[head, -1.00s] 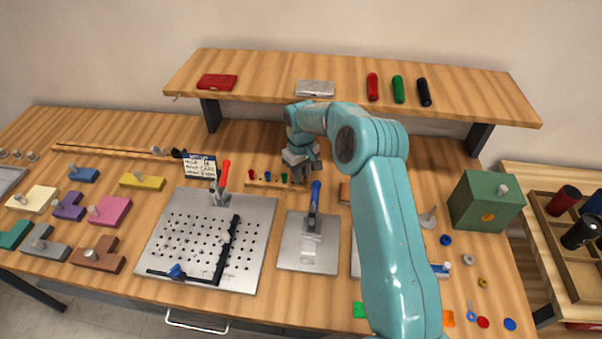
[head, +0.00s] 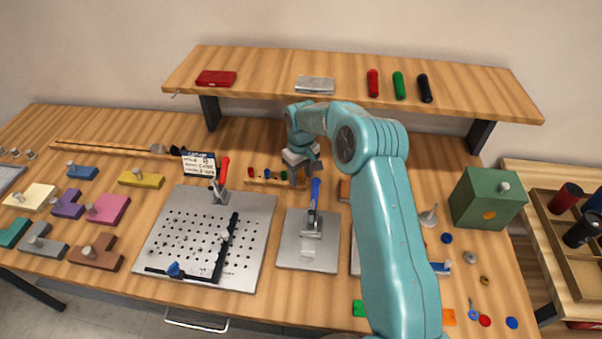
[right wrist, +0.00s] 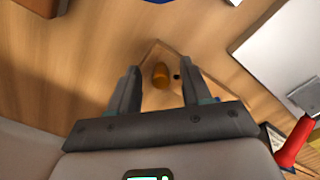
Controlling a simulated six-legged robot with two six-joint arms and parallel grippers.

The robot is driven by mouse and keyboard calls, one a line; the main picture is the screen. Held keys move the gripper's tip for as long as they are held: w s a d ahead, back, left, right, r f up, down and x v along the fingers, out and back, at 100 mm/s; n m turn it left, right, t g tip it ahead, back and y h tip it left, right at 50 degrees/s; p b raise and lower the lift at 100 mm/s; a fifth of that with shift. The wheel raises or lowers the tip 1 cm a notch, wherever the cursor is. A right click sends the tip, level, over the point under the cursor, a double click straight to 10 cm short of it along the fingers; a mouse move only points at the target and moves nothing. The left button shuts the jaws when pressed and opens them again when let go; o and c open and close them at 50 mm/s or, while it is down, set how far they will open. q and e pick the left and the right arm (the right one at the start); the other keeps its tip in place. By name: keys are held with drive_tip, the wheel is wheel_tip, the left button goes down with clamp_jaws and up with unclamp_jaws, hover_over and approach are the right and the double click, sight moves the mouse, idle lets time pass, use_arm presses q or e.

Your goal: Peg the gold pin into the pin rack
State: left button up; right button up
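My right gripper (head: 298,178) is low over the right end of the pin rack (head: 262,183), a thin wooden strip holding red, blue and green pins. In the right wrist view, its two fingers (right wrist: 158,92) are apart. The gold pin (right wrist: 160,74) is between them, with a gap on each side. It appears to stand on the wooden rack, beside a small dark hole (right wrist: 177,76). I cannot tell how deep it sits. In the head view the gripper hides the gold pin. My left gripper is not in view.
A steel plate with a blue-handled clamp (head: 314,200) stands just in front of the gripper. A perforated plate (head: 190,222) with a red-handled clamp (head: 222,175) lies to the left. The shelf (head: 270,88) overhangs behind. A green box (head: 487,199) stands at the right.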

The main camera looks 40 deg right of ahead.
drive_tip(key=shift+r, duration=0.1)
drive_tip(key=shift+w+r, duration=0.1)
drive_tip(key=shift+r, duration=0.25)
wheel_tip(320, 180, up, 7)
drive_tip(key=shift+f+b, duration=0.15)
drive_tip(key=shift+b, duration=0.55)
